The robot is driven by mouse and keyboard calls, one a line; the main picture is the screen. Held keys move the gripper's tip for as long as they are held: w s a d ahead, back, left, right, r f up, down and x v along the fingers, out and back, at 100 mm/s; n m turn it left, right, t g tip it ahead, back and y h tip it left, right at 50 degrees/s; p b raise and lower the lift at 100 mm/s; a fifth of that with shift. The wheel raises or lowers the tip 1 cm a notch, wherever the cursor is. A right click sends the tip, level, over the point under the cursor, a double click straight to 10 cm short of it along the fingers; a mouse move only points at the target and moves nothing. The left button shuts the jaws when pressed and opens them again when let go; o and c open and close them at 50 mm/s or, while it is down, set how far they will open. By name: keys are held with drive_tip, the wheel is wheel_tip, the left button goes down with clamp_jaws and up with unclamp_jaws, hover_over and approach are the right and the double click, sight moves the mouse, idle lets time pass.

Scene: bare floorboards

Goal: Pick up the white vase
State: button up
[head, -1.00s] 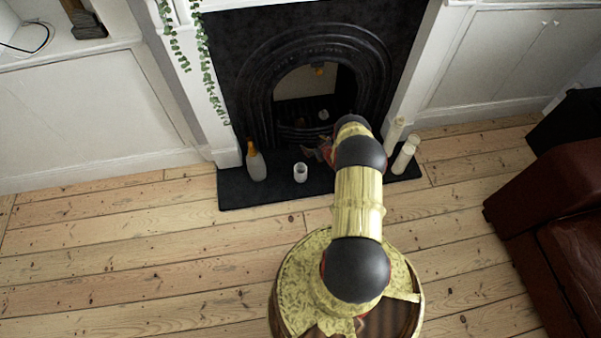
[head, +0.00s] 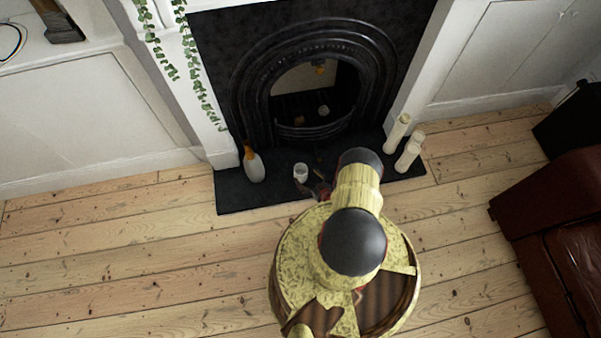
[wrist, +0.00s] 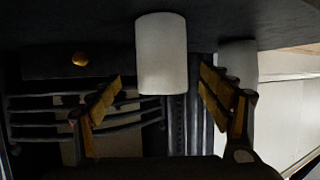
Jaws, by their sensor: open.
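A small white vase (head: 300,171), cup-like and upright, stands on the black hearth slab in the head view. In the wrist view, which looks upside down, a plain white cylinder that appears to be this vase (wrist: 161,55) lies between the lines of my two fingers. My gripper (wrist: 161,88) is open, with one yellow-padded finger on each side of it and no finger seen touching it. In the head view my gripper (head: 318,191) is partly hidden by my arm, just in front of and right of the vase.
A white bottle with an orange neck (head: 254,166) stands left of the vase on the hearth (head: 235,196). Several cream candles (head: 409,155) stand at its right end. The fireplace (head: 315,95) is behind. A brown sofa (head: 550,215) is at right; the floorboards at left are clear.

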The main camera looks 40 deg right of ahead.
sight(301, 171)
drive_tip(key=b+x, duration=0.2)
drive_tip(key=x, duration=0.3)
drive_tip(key=shift+w+a+r, duration=0.1)
drive_tip(key=shift+w+a, duration=0.1)
drive_tip(key=shift+w, duration=0.05)
drive_tip(key=shift+r, duration=0.1)
drive_tip(key=c, duration=0.3)
drive_tip(key=c, duration=1.2)
drive_tip(key=shift+r, duration=0.1)
drive_tip(key=shift+c, duration=0.2)
